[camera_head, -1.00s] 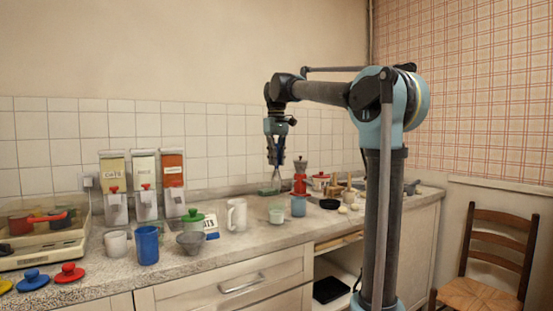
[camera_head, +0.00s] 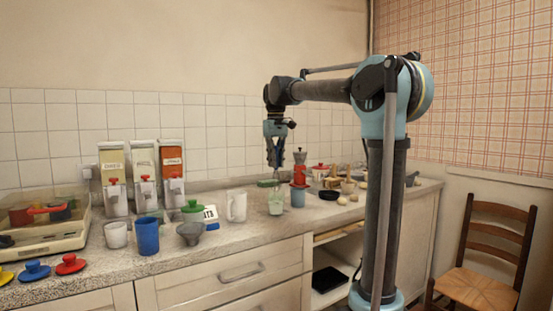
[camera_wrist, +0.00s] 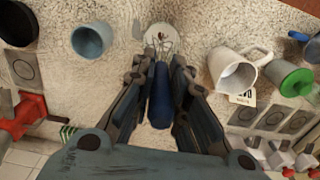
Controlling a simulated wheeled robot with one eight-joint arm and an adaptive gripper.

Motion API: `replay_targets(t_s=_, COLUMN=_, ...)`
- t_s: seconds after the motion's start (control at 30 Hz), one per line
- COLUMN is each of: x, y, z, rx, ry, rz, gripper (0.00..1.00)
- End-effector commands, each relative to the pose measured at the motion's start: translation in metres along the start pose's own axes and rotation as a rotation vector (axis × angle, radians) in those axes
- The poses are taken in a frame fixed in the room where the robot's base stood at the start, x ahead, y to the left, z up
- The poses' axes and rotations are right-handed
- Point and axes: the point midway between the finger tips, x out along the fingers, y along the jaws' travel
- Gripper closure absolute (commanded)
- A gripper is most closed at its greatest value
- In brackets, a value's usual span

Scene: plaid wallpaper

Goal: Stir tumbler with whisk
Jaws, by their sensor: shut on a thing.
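My gripper (camera_wrist: 160,85) is shut on the blue handle of the whisk (camera_wrist: 160,102). In the wrist view the whisk's wire loops lie over the mouth of a pale tumbler (camera_wrist: 163,31). The tumbler stands upright on the counter.
A grey-blue cup (camera_head: 298,198) stands close right of the tumbler and a white mug (camera_head: 236,205) to its left. A red moka pot (camera_head: 299,172) stands behind. The counter front (camera_head: 258,240) is clear.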

Motion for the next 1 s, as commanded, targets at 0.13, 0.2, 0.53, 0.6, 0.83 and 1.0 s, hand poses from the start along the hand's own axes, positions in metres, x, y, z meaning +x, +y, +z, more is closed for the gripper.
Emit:
replay_targets(t_s=0.13, x=0.01, y=0.0, z=0.0, rx=0.0, ry=0.0, rz=0.0, gripper=1.0)
replay_targets(t_s=0.2, x=0.014, y=0.0, z=0.0, rx=0.0, ry=0.0, rz=0.0, gripper=1.0)
replay_targets(t_s=0.53, x=0.036, y=0.0, z=0.0, rx=0.0, ry=0.0, rz=0.0, gripper=1.0)
replay_targets(t_s=0.6, x=0.04, y=0.0, z=0.0, rx=0.0, ry=0.0, rz=0.0, gripper=1.0)
replay_targets(t_s=0.83, x=0.055, y=-0.001, z=0.0, rx=-0.001, ry=0.0, rz=0.0, gripper=1.0)
replay_targets(t_s=1.0, x=0.065, y=-0.001, z=0.0, rx=-0.001, ry=0.0, rz=0.0, gripper=1.0)
